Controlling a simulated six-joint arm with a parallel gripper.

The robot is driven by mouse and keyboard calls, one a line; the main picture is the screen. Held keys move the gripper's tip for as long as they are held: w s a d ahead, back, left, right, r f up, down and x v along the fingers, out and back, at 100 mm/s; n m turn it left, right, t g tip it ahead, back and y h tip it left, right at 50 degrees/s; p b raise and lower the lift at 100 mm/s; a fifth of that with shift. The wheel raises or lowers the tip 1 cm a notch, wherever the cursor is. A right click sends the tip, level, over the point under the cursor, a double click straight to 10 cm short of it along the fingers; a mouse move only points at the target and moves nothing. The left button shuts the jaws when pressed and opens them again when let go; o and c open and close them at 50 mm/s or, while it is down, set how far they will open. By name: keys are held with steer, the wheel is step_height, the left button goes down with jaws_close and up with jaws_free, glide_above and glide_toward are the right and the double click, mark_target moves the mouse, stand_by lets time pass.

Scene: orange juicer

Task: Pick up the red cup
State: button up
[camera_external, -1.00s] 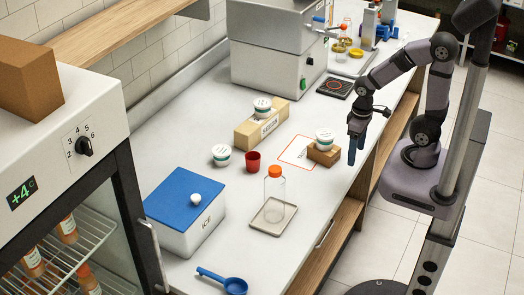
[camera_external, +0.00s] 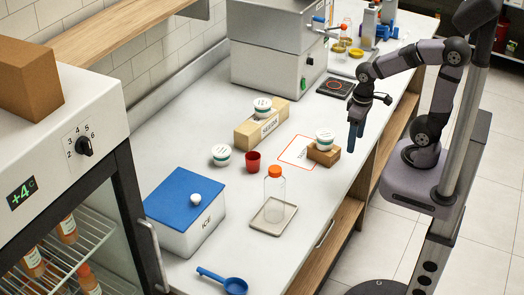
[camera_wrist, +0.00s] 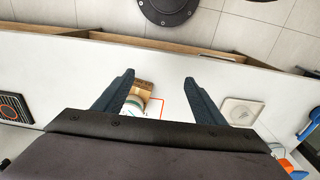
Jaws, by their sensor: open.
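The cup cannot be made out in the wrist view.
A jar on a wooden block (camera_external: 323,155) stands just left of my gripper, by a red-outlined square (camera_external: 291,150). The blue-lidded ice box (camera_external: 170,235) and blue scoop (camera_external: 235,285) are nearer the front.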

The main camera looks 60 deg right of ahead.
steer(key=w+f+n+t+b, duration=0.1)
steer(key=w+f+t, duration=0.15)
steer(key=w, duration=0.55)
steer(key=w+f+t+b, duration=0.1)
steer(key=w+t, duration=0.3)
steer(key=w, duration=0.5)
steer(key=w+a+r+n+t+y+b, duration=0.25)
steer(key=w+a+t+y, duration=0.35)
steer(key=w+a, duration=0.35)
steer(key=p, duration=0.1)
glide_toward(253, 159)
steer(key=a, duration=0.1)
steer(key=w+a+r+n, duration=0.1)
steer(key=shift+w+a+r+t, duration=0.1)
steer(key=shift+a+r+t, duration=0.15)
steer(key=shift+a+r, duration=0.1)
steer(key=shift+f, duration=0.55)
steer(key=shift+p+x, duration=0.35)
steer(key=shift+x, duration=0.8)
steer(key=shift+w+a+p, duration=0.3)
steer(key=shift+w+p, duration=0.05)
steer(key=shift+w, duration=0.1)
steer(key=shift+p+x, duration=0.6)
steer(key=shift+x, duration=1.45)
